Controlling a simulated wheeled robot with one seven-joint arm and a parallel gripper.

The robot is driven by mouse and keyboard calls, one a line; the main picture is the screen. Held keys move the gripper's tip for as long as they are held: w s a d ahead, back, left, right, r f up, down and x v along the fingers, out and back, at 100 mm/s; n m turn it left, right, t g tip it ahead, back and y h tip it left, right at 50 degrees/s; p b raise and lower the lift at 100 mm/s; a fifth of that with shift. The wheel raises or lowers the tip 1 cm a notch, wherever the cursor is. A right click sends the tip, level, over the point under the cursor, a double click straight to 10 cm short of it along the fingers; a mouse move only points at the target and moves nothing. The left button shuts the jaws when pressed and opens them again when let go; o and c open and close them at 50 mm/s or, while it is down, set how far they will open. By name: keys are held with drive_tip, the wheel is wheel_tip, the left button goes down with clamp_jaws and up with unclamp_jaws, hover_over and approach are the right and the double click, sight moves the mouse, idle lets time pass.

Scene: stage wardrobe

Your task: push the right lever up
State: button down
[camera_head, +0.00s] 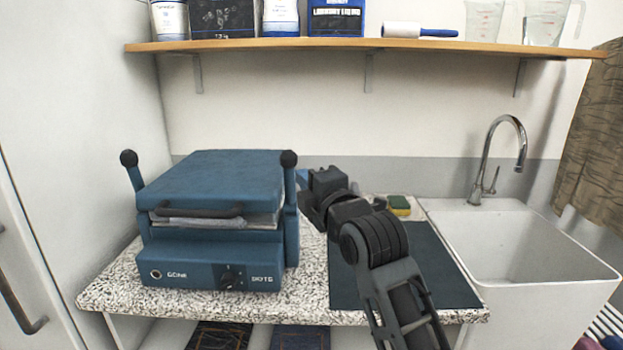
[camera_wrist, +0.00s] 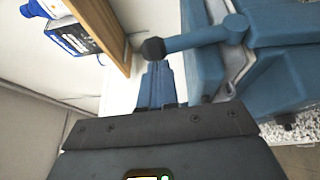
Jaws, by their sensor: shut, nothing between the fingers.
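The blue press stands at the left of the speckled counter, its lid down. Its right lever (camera_head: 291,197) stands upright with a black knob on top. In the wrist view the right lever (camera_wrist: 200,40) and its knob lie just beyond the fingertips; I cannot tell whether they touch. The left lever (camera_head: 136,176) leans outward to the left. My gripper (camera_head: 303,176) is just right of the right lever, a little below knob height, partly hidden by my wrist. In the wrist view my gripper (camera_wrist: 157,68) is shut and empty.
A wooden shelf (camera_head: 450,46) with bottles and a lint roller runs above the counter. A dark mat (camera_head: 445,270) lies under my arm, a sponge (camera_head: 399,205) behind it. A white sink (camera_head: 520,290) with a tap is at the right.

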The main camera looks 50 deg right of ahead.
drive_tip(key=v, duration=0.9)
drive_tip(key=shift+s+a+b, duration=0.15)
drive_tip(key=shift+s+b, duration=0.15)
drive_tip(key=shift+b, duration=0.15)
drive_tip(key=shift+f, duration=0.15)
drive_tip(key=s+a+f+m+y, duration=0.4)
drive_tip(key=s+a+f+m, duration=0.2)
drive_tip(key=s+a+f, duration=0.55)
drive_tip(key=s+a+f+m+g+y, duration=0.1)
drive_tip(key=s+a+f+m+y, duration=0.1)
drive_tip(key=s, duration=0.6)
drive_tip(key=s+a+f+m+g+y, duration=0.1)
drive_tip(key=s+a+f+m, duration=0.4)
drive_tip(key=s, duration=0.4)
drive_tip(key=shift+s+a+y, duration=0.2)
drive_tip(key=shift+a+y, duration=0.05)
drive_tip(key=shift+y, duration=0.15)
